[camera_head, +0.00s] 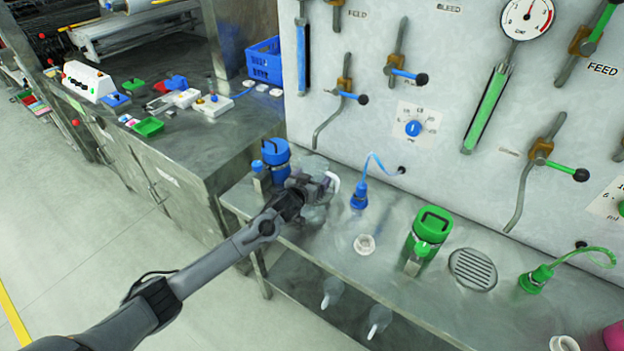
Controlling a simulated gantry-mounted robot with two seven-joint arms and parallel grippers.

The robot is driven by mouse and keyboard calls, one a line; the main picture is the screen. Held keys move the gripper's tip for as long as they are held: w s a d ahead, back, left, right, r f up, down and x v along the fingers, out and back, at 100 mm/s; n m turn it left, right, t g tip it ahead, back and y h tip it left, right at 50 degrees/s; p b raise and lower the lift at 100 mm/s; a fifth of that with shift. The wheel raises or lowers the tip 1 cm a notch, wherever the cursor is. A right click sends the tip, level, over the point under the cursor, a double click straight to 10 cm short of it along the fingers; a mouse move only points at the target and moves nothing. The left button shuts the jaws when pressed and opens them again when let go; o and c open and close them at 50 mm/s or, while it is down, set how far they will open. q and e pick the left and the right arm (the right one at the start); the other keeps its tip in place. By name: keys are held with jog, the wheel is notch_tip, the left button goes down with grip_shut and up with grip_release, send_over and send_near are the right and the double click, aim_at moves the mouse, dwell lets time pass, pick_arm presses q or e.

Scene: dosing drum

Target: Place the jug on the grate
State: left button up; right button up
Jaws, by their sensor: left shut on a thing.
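My left gripper (316,187) is shut on the jug (317,214), a clear, see-through vessel at the back left of the steel bench. The gripper and wrist cover much of the jug, and I cannot tell whether its base touches the bench. The round slotted grate (473,270) lies in the bench top to the right, beyond the green-lidded canister, with nothing on it. My right gripper is not in view.
A blue canister (276,160) stands left of the jug. A blue hose fitting (359,195), a white ring-like piece (364,244) and a green canister (428,236) stand between jug and grate. A green hose fitting (536,279) stands right of the grate. The valve panel (440,60) rises behind.

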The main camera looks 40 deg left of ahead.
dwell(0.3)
pick_arm(q)
jog(key=o, duration=0.8)
jog(key=shift+f, duration=0.1)
jog(key=shift+r, duration=0.2)
jog(key=shift+s+d+r, duration=0.15)
jog(key=shift+s+r, duration=0.05)
jog(key=shift+s, duration=0.3)
jog(key=p+v, duration=0.2)
jog(key=v, duration=0.8)
jog(key=s+d+f+m+g+h, duration=0.1)
jog(key=s+d+f+g, duration=0.25)
jog(key=s+d, duration=0.3)
jog(key=s+d+f+m+g+h, duration=0.1)
jog(key=s+d+f+g, duration=0.1)
jog(key=s+d+f, duration=0.5)
jog(key=s+d+m+g, duration=0.1)
jog(key=s+d, duration=0.1)
jog(key=s, duration=0.4)
jog(key=s+d+r+m+g+h, duration=0.1)
jog(key=s+d+g, duration=0.1)
jog(key=s, duration=0.4)
jog(key=s+d+m+g+h, duration=0.1)
jog(key=s+d+g, duration=0.1)
jog(key=s, duration=0.4)
jog(key=shift+r, duration=0.3)
